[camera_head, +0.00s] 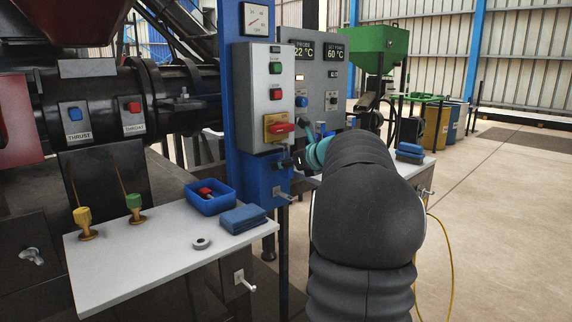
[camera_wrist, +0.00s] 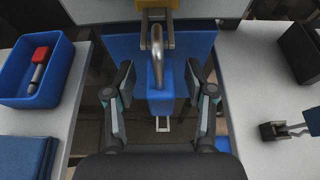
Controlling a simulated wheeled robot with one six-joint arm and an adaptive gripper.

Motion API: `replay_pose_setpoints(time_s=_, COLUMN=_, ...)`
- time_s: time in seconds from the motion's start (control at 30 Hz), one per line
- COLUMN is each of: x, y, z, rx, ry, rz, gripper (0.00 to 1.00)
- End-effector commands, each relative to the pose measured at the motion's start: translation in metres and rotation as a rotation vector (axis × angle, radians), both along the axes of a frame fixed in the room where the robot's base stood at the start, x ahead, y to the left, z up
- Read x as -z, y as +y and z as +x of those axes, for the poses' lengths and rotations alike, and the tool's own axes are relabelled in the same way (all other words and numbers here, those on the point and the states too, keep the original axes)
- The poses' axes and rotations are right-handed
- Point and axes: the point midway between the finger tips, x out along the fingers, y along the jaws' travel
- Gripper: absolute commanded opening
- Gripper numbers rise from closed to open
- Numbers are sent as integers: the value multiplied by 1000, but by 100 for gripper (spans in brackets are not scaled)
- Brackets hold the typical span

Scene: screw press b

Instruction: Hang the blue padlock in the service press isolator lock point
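The blue padlock (camera_wrist: 161,98) is in the middle of the wrist view, with its silver shackle (camera_wrist: 157,48) pointing up to the yellow lock point (camera_wrist: 155,14). The shackle's top overlaps the yellow part; I cannot tell for sure whether it passes through. My gripper (camera_wrist: 160,72) is open, with one finger on each side of the padlock and visible gaps to it. In the head view, the isolator's red handle (camera_head: 281,128) sits on a yellow plate (camera_head: 268,121) low on the grey control box. My gripper (camera_head: 297,159) is just below it, partly hidden by my arm. I cannot make out the padlock there.
A white shelf (camera_head: 150,262) at left holds a blue bin (camera_head: 208,204) with a red-ended item inside, folded blue cloths (camera_head: 243,218) and a grey ring (camera_head: 201,243). A blue column (camera_head: 240,100) stands behind the box. Open floor (camera_head: 480,200) lies at right.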

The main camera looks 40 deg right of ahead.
Motion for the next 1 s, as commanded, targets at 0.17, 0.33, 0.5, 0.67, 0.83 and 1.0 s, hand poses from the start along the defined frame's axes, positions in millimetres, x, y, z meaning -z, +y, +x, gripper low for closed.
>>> replay_pose_setpoints(time_s=0.17, x=-1, y=-1, z=-3, rx=1, ry=0, rz=0, gripper=55)
replay_pose_setpoints(time_s=0.33, x=-10, y=-3, z=-23, rx=3, ry=-1, rz=-2, gripper=55)
replay_pose_setpoints(time_s=0.5, x=-23, y=-5, z=-54, rx=3, ry=-1, rz=-1, gripper=55)
replay_pose_setpoints(time_s=0.67, x=-34, y=-7, z=-82, rx=4, ry=-1, rz=-1, gripper=55)
replay_pose_setpoints(time_s=0.83, x=-42, y=-8, z=-102, rx=1, ry=0, rz=0, gripper=55)
replay_pose_setpoints(time_s=1.0, x=-46, y=-8, z=-110, rx=0, ry=0, rz=0, gripper=55)
